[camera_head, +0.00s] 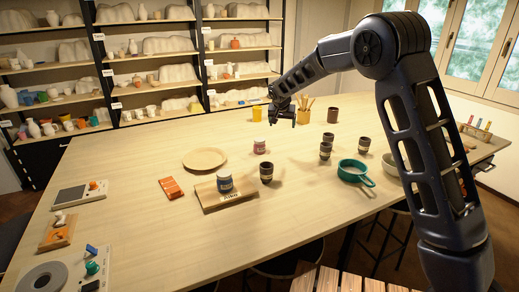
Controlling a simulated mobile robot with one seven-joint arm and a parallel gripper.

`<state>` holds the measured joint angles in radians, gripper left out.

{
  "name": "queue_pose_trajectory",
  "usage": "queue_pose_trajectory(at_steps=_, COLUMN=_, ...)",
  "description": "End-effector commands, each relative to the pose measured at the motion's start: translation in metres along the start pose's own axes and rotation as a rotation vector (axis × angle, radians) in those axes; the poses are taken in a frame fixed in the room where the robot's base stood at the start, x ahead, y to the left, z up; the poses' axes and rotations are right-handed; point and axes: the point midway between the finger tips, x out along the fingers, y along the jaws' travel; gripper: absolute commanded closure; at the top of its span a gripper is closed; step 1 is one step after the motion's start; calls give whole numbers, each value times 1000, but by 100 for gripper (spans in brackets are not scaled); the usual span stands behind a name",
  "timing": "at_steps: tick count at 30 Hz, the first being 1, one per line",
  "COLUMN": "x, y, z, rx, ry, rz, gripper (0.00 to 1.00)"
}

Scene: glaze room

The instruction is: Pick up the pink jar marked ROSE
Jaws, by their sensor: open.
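A small pink jar (259,144) with a pale label stands upright on the wooden table, a little above the middle of the view; its lettering is too small to read. My gripper (282,122) hangs above the table, to the right of the pink jar and apart from it. The gripper is small in the view; it is open, and nothing shows between its fingers.
A dark cup (266,172) stands just right of the blue jar. More dark cups (325,150), a teal sieve (354,169) and a bowl (391,164) are on the right. A yellow cup (257,115) stands behind the pink jar. A round wooden plate (204,158) lies left.

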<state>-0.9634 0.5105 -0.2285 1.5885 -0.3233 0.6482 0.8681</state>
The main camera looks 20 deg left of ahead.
Motion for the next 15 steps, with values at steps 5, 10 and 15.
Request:
queue_pose_trajectory(at_steps=5, x=34, y=-71, z=23, rx=-36, ry=26, rz=-13, gripper=17)
queue_pose_trajectory(at_steps=10, x=49, y=-107, z=37, rx=-50, ry=41, rz=-23, gripper=17)
queue_pose_trajectory(at_steps=15, x=56, y=-115, z=40, rx=-51, ry=45, rz=-25, gripper=17)
